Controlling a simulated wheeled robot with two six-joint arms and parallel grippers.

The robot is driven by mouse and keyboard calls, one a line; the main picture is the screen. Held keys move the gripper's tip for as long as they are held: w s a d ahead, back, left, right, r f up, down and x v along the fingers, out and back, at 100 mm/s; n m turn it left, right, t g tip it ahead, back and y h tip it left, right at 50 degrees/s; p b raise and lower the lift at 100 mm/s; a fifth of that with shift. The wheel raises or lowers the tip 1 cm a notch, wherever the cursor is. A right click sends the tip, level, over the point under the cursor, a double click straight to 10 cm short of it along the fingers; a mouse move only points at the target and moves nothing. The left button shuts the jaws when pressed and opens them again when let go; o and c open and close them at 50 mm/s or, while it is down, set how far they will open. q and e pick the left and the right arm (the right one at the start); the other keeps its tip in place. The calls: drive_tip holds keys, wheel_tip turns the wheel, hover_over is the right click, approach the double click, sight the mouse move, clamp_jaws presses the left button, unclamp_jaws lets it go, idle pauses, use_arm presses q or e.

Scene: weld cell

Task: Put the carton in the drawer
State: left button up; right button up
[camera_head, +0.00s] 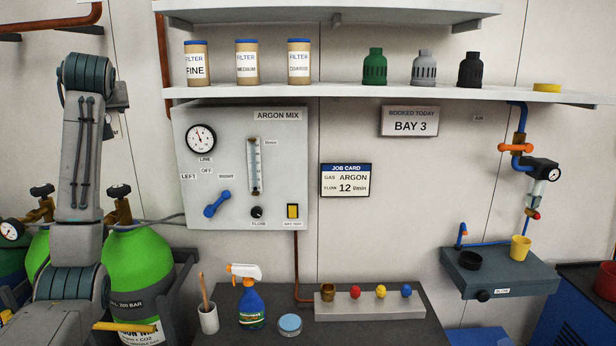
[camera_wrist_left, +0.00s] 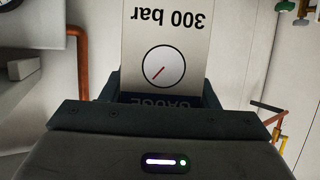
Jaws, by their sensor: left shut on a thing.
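In the left wrist view, a pale carton (camera_wrist_left: 190,45) with a round gauge picture, the print "300 bar" and a dark band reading "GAUGE" shows upside down. My left gripper (camera_wrist_left: 160,92) is shut on it, with dark fingers at either side of its lower part. The carton's far end is cut off by the top edge. In the head view my left arm rises at the left; the grip on the carton is not clear there. I cannot make out a drawer for certain in either view. My right gripper is out of view.
A dark bench (camera_head: 390,335) holds a spray bottle (camera_head: 251,304), a brush cup (camera_head: 208,318), a blue-topped tin (camera_head: 289,324) and a block with coloured knobs (camera_head: 369,305). Green gas cylinders (camera_head: 139,262) stand left.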

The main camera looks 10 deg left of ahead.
use_arm(q)
drive_tip(key=d+f+m+t+h, duration=0.15)
drive_tip(key=d+f, duration=0.45)
drive_tip(key=f, duration=0.6)
drive_tip(key=d+f+m+t+h, duration=0.1)
drive_tip(key=d+f+m+h, duration=0.3)
drive_tip(key=f, duration=0.7)
drive_tip(key=s+d+f+m+t+h, duration=0.1)
drive_tip(key=s+d+f+m+h, duration=0.1)
drive_tip(key=s+d+f, duration=0.5)
drive_tip(key=s+d+f+m+t+h, duration=0.1)
drive_tip(key=s+d+f+m+h, duration=0.1)
drive_tip(key=s+d+f, duration=0.5)
drive_tip(key=w+d+f, duration=0.2)
drive_tip(key=d+f, duration=0.2)
drive_tip(key=d, duration=0.5)
drive_tip(key=w+d+f, duration=0.1)
drive_tip(key=d+f, duration=0.2)
drive_tip(key=d, duration=0.6)
drive_tip(key=shift+n, duration=0.25)
drive_tip(key=f+b, duration=0.5)
drive_tip(key=shift+d, duration=0.35)
